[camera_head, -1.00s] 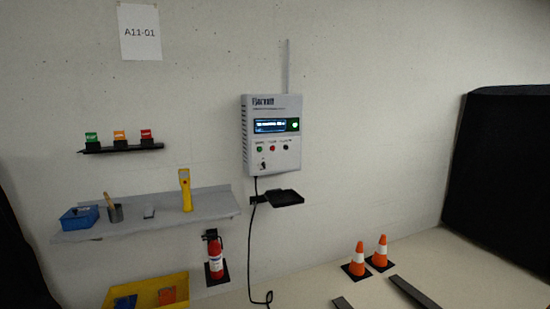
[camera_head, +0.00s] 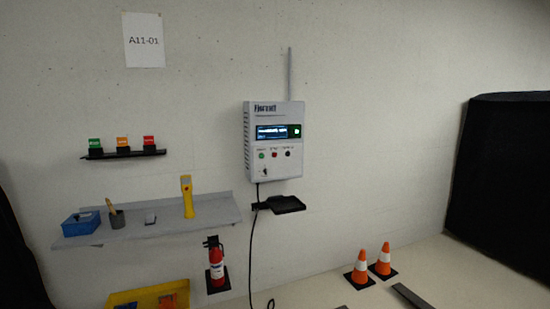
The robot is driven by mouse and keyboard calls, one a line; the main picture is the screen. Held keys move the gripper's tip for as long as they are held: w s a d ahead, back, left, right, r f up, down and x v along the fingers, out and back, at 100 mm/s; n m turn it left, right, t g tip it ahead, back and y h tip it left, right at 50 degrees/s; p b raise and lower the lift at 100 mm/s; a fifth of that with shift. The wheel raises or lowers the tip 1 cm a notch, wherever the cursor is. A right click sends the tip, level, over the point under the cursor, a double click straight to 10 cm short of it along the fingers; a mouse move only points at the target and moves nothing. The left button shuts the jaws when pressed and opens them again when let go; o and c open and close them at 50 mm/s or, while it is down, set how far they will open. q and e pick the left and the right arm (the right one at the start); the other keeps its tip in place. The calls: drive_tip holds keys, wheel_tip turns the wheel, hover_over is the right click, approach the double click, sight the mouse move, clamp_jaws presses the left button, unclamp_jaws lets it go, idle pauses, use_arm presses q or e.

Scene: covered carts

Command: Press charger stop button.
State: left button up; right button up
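The labels above the buttons are too small to read. A dark knob or switch sits below the row. A black cable hangs from the box. Neither of my grippers is in view.
A grey shelf (camera_head: 160,221) on the left holds a blue bin (camera_head: 81,223), a cup and a yellow tool (camera_head: 187,197). A black tray (camera_head: 286,204) juts out below the charger. Traffic cones (camera_head: 360,267) and a dark covered cart (camera_head: 503,185) stand right.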

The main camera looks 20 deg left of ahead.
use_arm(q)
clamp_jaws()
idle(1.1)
